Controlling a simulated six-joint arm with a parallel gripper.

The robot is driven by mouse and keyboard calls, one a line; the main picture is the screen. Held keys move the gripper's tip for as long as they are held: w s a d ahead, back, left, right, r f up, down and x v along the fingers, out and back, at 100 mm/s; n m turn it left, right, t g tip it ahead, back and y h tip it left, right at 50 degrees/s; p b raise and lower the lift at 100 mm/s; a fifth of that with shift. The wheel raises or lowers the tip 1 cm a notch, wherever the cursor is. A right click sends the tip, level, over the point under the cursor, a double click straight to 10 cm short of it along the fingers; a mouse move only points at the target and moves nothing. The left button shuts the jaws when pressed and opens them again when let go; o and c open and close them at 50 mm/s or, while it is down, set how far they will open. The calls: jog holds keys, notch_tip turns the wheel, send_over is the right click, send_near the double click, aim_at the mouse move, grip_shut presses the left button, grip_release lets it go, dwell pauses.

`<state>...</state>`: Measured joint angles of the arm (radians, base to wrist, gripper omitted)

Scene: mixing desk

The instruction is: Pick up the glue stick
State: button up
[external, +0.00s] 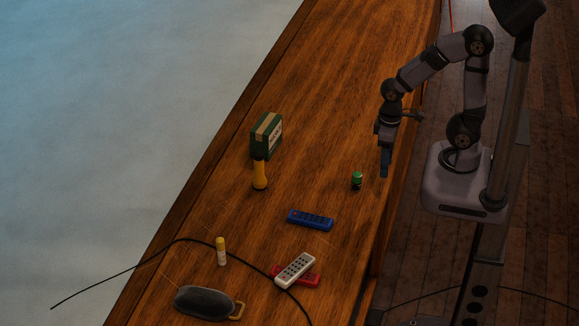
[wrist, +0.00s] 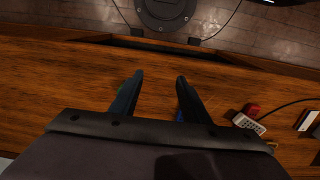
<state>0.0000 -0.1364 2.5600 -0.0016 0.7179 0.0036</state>
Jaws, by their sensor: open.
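The glue stick (external: 222,257), white with a yellow cap, stands upright on the wooden desk in the lower left of the external view. My gripper (external: 385,174) hangs pointing down near the desk's right edge, well apart from the glue stick, up and to its right in the picture. In the wrist view my gripper (wrist: 159,78) has its two fingers apart, with only bare desk seen between the tips. I cannot make out the glue stick for certain in the wrist view.
A green can (external: 357,181) stands near my gripper. A blue remote (external: 310,220), a white remote (external: 296,270) partly over a red one (external: 309,281), a dark case (external: 203,302), a yellow flashlight (external: 260,178) and a green box (external: 267,136) are spread around. A black cable passes by the glue stick.

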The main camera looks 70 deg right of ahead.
jog(key=shift+c, duration=0.2)
dwell(0.3)
jog(key=w+a+f+n+t+h+b, duration=0.2)
jog(key=w+n+b, duration=0.35)
jog(key=w, duration=0.25)
jog(key=w+a+f+n+t+h+b, duration=0.1)
jog(key=w+f+n+t+h+b, duration=0.2)
jog(key=w+n, duration=0.4)
jog(key=w+a+f+n+t+h+b, duration=0.1)
jog(key=w+a+f+n+h+b, duration=0.1)
jog(key=w+n+b, duration=0.5)
jog(key=w+a+r+n+t+b, duration=0.1)
jog(key=w+a+n+t+b, duration=0.15)
jog(key=w+a+n, duration=0.35)
jog(key=w+a+n+t+b, duration=0.2)
jog(key=w+a+t, duration=0.2)
jog(key=a, duration=0.4)
jog(key=a+r+n+t+y+b, duration=0.2)
jog(key=a+n+t, duration=0.15)
jog(key=a, duration=0.55)
jog(key=a+r+n+t+y+b, duration=0.2)
jog(key=a+n+y, duration=0.15)
jog(key=a, duration=0.45)
send_near(222, 243)
jog(key=w, duration=0.3)
jog(key=shift+w+r+h, duration=0.1)
jog(key=shift+w+h, duration=0.25)
jog(key=shift+w, duration=0.05)
jog(key=shift+w+d, duration=0.15)
jog(key=shift+w, duration=0.5)
